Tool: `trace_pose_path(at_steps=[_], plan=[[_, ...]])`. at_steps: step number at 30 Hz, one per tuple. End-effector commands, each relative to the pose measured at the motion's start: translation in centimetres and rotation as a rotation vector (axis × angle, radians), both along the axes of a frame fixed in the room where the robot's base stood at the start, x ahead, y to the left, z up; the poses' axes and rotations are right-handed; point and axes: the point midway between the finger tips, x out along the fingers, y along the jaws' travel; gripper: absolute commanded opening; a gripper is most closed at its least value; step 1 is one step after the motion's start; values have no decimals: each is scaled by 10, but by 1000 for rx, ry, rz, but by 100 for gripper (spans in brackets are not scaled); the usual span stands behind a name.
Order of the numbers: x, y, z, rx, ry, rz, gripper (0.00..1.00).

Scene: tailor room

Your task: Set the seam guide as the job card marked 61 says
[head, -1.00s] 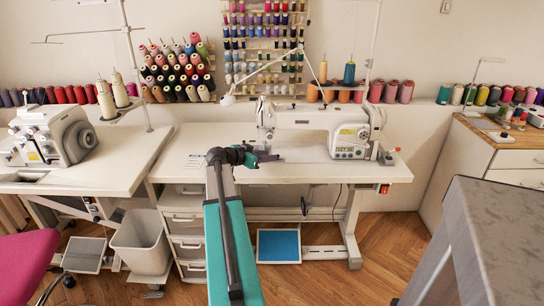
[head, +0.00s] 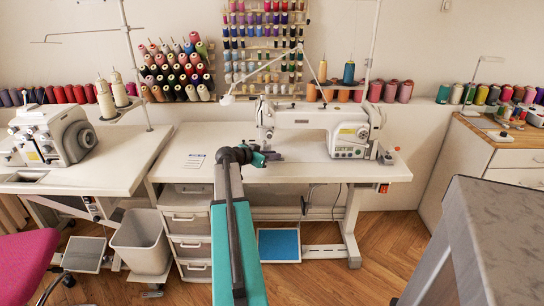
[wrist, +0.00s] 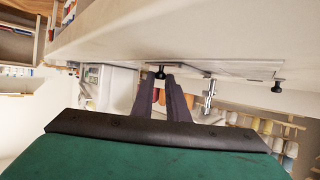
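The white sewing machine (head: 325,118) stands on the white table (head: 330,172). My gripper (head: 270,155) is at the left end of the machine, by the needle area. In the wrist view, its two dark fingers (wrist: 167,90) are apart, with a narrow gap between them. A black knob (wrist: 160,74) shows at the fingertips, close to the work surface; I cannot tell whether they touch it. A second black knob (wrist: 278,86) is further right. I cannot tell which part is the seam guide. A small white card (head: 194,161) lies on the table left of my arm; its print is unreadable.
A metal needle or presser part (wrist: 210,92) is right of the fingers in the wrist view. A second machine (head: 52,137) stands on the left table. A grey bin (head: 140,245) is below. The table's front left is mostly clear.

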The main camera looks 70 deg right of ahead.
Motion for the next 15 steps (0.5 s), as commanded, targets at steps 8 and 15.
trace_pose_path(at_steps=[8,15], plan=[[-3,-1,-2,0,0,-1,0],[-15,-5,-3,0,0,-3,0]])
